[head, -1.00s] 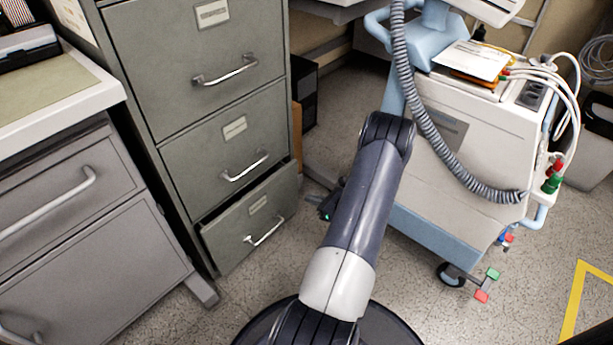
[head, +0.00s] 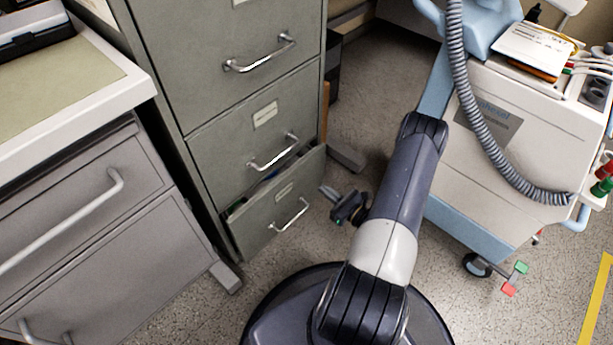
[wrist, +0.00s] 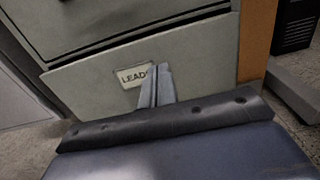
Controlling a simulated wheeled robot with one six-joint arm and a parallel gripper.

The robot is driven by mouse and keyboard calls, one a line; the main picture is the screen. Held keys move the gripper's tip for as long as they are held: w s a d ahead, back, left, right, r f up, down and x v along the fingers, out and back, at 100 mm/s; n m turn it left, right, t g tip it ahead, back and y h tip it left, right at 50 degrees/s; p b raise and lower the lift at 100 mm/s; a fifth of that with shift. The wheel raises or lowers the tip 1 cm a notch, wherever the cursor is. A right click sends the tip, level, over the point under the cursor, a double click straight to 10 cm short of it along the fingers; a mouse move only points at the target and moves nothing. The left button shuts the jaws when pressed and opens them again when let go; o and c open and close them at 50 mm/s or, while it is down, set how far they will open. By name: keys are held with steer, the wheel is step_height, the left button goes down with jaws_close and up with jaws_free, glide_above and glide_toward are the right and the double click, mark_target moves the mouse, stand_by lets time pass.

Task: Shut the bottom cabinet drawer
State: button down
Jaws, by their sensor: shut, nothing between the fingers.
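The bottom cabinet drawer (head: 262,222) of the grey-green filing cabinet stands partly open in the head view, with its contents showing over the top edge. It has a silver handle (head: 291,216) and a label. In the wrist view the drawer front (wrist: 95,95) fills the middle, with a label reading "LEAD" in part. My gripper (head: 328,192) is just right of the drawer front in the head view, its fingers pointing towards it. In the wrist view my gripper (wrist: 155,72) is shut and empty, its fingertips overlapping the label. I cannot tell whether they touch the drawer.
A grey desk cabinet (head: 80,215) stands at the left. A white and blue medical cart (head: 500,180) with a coiled hose is to the right of my arm. Speckled floor (head: 265,275) is free in front of the drawer. A brown panel (wrist: 256,40) stands right of the cabinet.

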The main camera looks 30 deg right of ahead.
mark_target(298, 170)
steer(key=b+x, duration=0.2)
steer(key=x, duration=0.7)
steer(key=shift+w+f, duration=0.1)
steer(key=shift+w+a, duration=0.1)
